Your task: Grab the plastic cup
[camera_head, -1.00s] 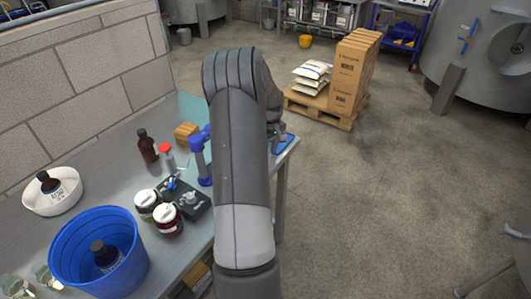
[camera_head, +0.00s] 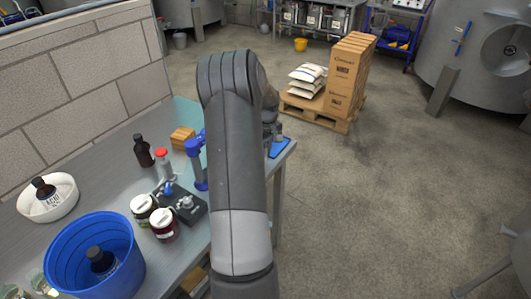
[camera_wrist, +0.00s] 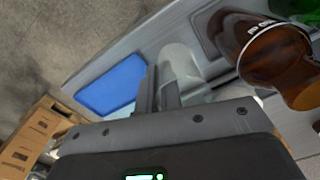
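A pale translucent object that looks like the plastic cup (camera_wrist: 181,62) stands on the grey table in the wrist view, just beyond my fingers. My gripper (camera_wrist: 160,88) has its two fingers close together there, with a narrow gap. They overlap the cup's lower left side in the picture, and I cannot tell whether they touch it or hold it. In the head view my arm hides the cup and most of my gripper.
An amber bottle (camera_wrist: 280,65) stands close right of the cup. A blue mat (camera_wrist: 112,84) lies left of it near the table edge. In the head view, jars (camera_head: 165,224), a blue bucket (camera_head: 70,235) and a white bowl (camera_head: 50,207) share the table (camera_head: 108,165). A loaded pallet (camera_head: 318,112) stands beyond.

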